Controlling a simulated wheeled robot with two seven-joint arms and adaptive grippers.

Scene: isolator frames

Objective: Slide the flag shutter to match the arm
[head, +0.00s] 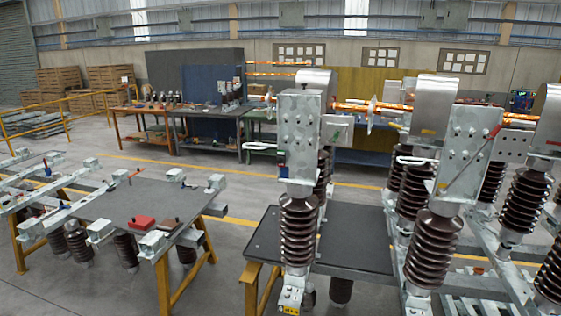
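The isolator stands at the right, with brown ribbed insulators (299,231) under galvanised metal housings (300,135). Copper-coloured bar arms (365,107) run level between the housings. A thin rod with a red end (494,132) lies slanted across the face of the right housing (466,150). A small blue and green part (283,165) sits at the lower left edge of the front housing; it is too small to tell if it is the flag shutter. I cannot make out the shutter for certain. Neither of my grippers is in view.
A dark table (345,237) stands under the front insulator. At the left, a grey-topped bench with yellow legs (130,208) holds a red block (140,222) and metal frames. Workbenches (208,110) line the back. Grey floor (240,190) lies open between.

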